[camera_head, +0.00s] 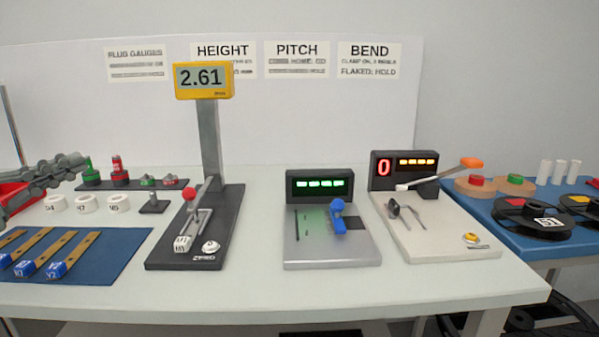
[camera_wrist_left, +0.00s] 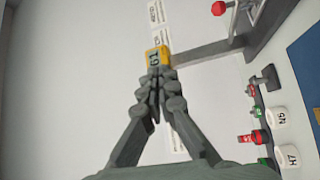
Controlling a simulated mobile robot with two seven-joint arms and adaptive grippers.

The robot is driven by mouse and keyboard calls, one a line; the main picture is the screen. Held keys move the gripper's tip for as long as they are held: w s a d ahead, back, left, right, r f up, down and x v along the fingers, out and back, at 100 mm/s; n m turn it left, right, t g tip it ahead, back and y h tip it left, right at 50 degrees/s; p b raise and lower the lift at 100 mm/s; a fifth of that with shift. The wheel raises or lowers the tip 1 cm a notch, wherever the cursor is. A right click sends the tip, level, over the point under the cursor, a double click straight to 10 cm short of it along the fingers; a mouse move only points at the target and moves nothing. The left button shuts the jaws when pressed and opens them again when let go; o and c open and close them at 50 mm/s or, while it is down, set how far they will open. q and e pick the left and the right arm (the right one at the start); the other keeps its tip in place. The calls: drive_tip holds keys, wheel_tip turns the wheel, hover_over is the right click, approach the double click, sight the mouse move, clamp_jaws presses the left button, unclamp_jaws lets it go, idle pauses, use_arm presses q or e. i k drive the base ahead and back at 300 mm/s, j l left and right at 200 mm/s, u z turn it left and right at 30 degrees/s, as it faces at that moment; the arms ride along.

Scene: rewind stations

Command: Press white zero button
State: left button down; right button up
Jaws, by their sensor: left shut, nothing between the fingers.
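The white zero button (camera_head: 210,247) is a small round cap on the front right of the black base of the height gauge (camera_head: 160,261), above the word ZERO. The gauge's yellow display (camera_head: 204,80) reads 2.61 and stands on a grey column. My left gripper (camera_head: 80,161) comes in from the left edge, well left of the gauge and apart from the button. In the left wrist view my left gripper (camera_wrist_left: 157,72) is shut and empty, its tips in front of the yellow display (camera_wrist_left: 153,56). The button does not show in that view. My right gripper is not in view.
A red-knobbed lever (camera_head: 189,193) and a small white block (camera_head: 183,244) are left of the button. Plug gauges (camera_head: 117,169), white rings (camera_head: 118,202) and a blue mat (camera_head: 100,262) lie further left. The pitch station (camera_head: 330,255) and bend station (camera_head: 440,245) stand right.

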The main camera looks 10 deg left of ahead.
sight(211, 245)
drive_tip(key=k+j, duration=0.65)
drive_tip(key=k, duration=0.1)
